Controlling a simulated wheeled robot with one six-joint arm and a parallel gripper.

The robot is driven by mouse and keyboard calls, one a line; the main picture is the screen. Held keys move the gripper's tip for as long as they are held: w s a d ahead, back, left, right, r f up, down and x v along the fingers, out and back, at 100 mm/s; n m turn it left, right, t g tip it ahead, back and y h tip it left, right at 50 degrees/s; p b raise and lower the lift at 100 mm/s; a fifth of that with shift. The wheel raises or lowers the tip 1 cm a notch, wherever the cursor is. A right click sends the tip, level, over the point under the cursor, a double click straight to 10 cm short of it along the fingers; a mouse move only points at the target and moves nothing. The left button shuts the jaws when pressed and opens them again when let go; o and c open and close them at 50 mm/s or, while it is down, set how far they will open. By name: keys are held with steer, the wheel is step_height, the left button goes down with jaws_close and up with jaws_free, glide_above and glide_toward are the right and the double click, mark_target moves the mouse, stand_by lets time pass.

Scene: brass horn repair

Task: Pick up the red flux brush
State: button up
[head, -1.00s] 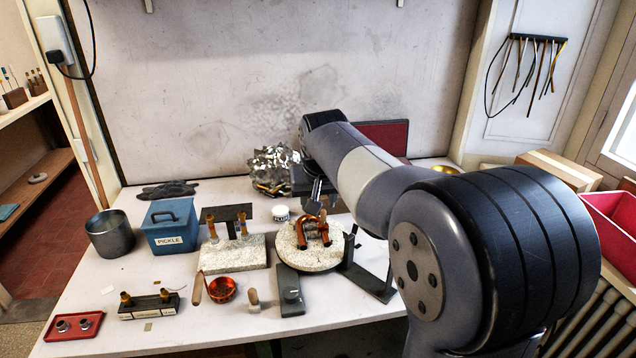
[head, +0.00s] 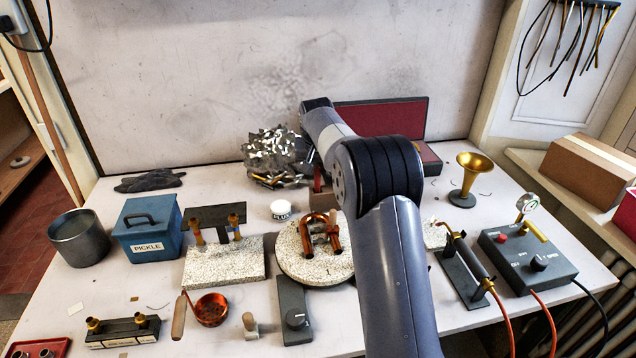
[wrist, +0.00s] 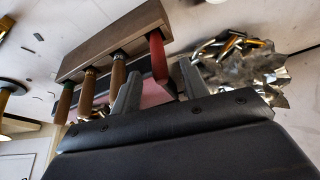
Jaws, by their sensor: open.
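The red flux brush (wrist: 157,56) shows in the wrist view as a red handle at the right end of a wooden rack (wrist: 110,42). My gripper (wrist: 160,70) is open, with one finger on each side of the red handle in the picture. The handle looks nearer the right finger; I cannot tell whether they touch. The brush's far end is hidden at the rack. In the head view my arm covers the gripper and the brush; a small brown piece (head: 320,192), perhaps the rack, shows beside the arm.
A white flux jar (head: 281,210), a round soldering block (head: 300,262) and a brass horn bell (head: 468,175) stand nearby.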

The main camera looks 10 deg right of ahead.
mark_target(318, 179)
steer(key=shift+p+x, duration=0.6)
steer(key=shift+x, duration=2.55)
steer(key=shift+s, duration=0.1)
jaws_close()
